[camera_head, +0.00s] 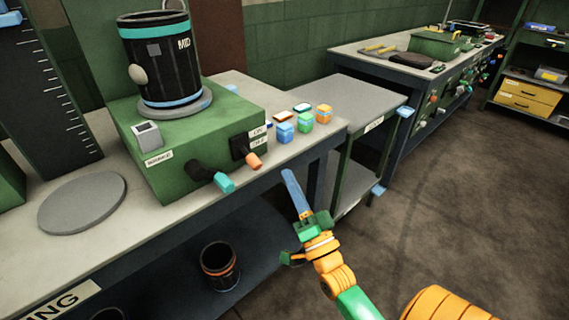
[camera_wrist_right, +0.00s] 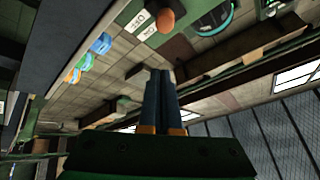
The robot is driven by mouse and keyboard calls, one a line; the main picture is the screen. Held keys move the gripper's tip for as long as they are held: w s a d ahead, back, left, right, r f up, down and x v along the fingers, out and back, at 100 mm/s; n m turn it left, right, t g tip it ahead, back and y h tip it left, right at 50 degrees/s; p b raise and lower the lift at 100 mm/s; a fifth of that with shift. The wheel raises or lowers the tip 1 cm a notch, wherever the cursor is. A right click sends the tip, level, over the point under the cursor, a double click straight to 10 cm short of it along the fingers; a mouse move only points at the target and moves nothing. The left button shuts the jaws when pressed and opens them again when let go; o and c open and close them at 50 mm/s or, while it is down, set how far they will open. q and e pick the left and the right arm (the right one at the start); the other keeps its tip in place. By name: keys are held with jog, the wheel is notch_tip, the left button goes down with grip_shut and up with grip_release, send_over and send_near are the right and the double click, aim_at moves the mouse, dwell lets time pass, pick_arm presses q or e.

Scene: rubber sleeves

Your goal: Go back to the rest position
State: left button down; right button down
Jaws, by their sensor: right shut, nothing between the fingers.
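My right gripper (camera_head: 288,180) is shut and empty. Its blue fingers point up and to the left in the head view, in front of the bench's front edge and apart from the green machine. In the right wrist view its two fingers (camera_wrist_right: 163,100) lie side by side with nothing between them. The green machine (camera_head: 190,170) stands on the bench, with a black cylinder marked MID (camera_head: 158,60) on top. A teal knob (camera_head: 224,182) and an orange knob (camera_head: 254,162) stick out of its front. My left gripper is not in view.
Several small coloured blocks (camera_head: 285,133) sit on the bench (camera_head: 85,240) right of the machine. A grey disc (camera_head: 82,202) lies on its left. A dark cup (camera_head: 220,264) stands on the lower shelf. A grey side table (camera_head: 350,98) adjoins. Open floor (camera_head: 450,190) lies to the right.

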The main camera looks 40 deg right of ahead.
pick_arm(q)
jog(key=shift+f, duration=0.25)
pick_arm(e)
jog(key=shift+v, duration=1.05)
jog(key=shift+d, duration=0.1)
jog(key=shift+f, duration=0.1)
